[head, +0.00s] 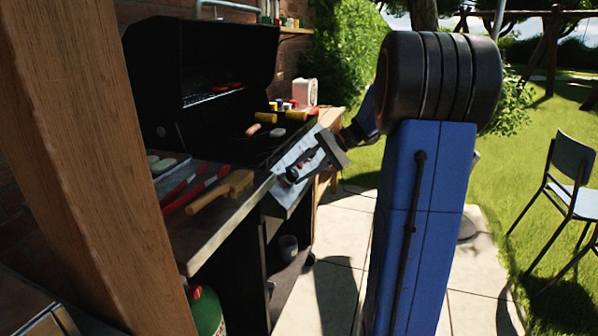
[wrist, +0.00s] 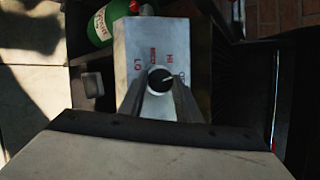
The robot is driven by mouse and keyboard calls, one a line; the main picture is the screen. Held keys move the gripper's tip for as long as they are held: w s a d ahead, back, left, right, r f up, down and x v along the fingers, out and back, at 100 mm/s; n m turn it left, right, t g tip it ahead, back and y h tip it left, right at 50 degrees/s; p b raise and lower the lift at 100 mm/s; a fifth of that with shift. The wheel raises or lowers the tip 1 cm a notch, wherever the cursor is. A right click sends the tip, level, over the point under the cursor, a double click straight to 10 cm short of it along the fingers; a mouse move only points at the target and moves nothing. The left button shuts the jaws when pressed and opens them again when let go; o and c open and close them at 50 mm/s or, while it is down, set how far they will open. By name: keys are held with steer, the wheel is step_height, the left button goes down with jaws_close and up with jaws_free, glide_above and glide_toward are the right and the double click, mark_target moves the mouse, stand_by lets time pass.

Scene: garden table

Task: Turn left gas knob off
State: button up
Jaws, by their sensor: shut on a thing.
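In the wrist view a round black knob (wrist: 160,78) sits on a pale panel (wrist: 132,38) marked LO, MED and HI, with a further mark at the right that is hard to read. Its white pointer line points right and slightly up, towards that right-hand mark. My gripper (wrist: 160,86) has a finger on each side of the knob and is shut on it. In the head view my gripper (head: 291,174) is at the front panel (head: 299,158) of the black grill (head: 205,60); the knob is hard to make out there.
The grill lid is open, with food on the grate. Tongs (head: 200,186) and a wooden-handled brush (head: 222,190) lie on the left side shelf (head: 188,255). A green gas bottle (head: 206,312) stands below. A wooden post (head: 95,150) is close at left; a chair (head: 570,175) stands at right.

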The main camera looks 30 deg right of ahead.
steer(key=shift+m+t, duration=0.6)
steer(key=shift+m, duration=1)
steer(key=o, duration=1.1)
steer(key=shift+f, duration=0.1)
steer(key=shift+c, duration=0.2)
steer(key=shift+s+d, duration=0.1)
steer(key=v, duration=1.7)
steer(key=shift+d, duration=0.2)
steer(key=shift+f, duration=0.1)
